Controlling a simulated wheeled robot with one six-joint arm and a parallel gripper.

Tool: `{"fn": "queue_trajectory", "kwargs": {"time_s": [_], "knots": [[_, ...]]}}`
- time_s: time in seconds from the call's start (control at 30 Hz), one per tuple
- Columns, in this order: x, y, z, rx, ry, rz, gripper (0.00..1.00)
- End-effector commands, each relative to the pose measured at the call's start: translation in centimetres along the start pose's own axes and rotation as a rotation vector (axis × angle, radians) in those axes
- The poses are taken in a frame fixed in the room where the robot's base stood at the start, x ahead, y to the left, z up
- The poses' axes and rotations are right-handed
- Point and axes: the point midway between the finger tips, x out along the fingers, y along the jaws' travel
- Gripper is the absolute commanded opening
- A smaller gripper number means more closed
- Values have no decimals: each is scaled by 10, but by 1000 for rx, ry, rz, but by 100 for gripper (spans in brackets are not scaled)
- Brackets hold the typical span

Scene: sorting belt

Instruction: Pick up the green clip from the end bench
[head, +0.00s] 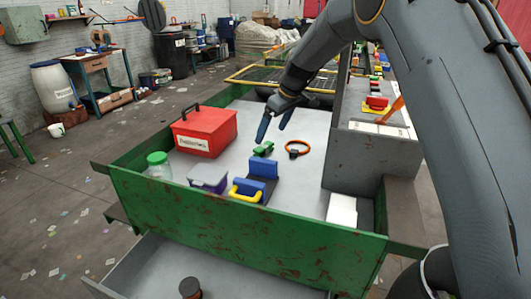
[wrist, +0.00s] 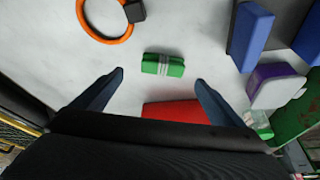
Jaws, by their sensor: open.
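The green clip (head: 263,149) lies on the pale top of the end bench (head: 307,181), near its middle. In the wrist view the green clip (wrist: 163,65) has a grey band around its middle and lies just beyond the fingertips, roughly centred between them. My gripper (head: 274,127) is above the bench beside the clip in the head view. In the wrist view my gripper (wrist: 160,77) has its two dark blue fingers spread apart with nothing between them. The clip is apart from both fingers.
An orange ring (head: 297,148) lies right of the clip. A red box (head: 204,131) is at left. A green rim (head: 240,228) edges the bench.

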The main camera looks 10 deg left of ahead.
Motion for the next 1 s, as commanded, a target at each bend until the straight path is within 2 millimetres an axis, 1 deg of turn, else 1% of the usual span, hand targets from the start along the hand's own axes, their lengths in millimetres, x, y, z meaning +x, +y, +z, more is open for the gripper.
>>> {"fn": "queue_trajectory", "kwargs": {"time_s": [0.37, 0.53, 0.6, 0.7, 1.0], "knots": [[34, -3, 0, -1, -2, -2, 92], [57, -7, 3, -1, -3, -2, 92], [66, -5, 2, -1, 0, 0, 92], [74, -4, 3, 1, -1, 0, 92], [78, -4, 3, 1, 0, 1, 92]]}}
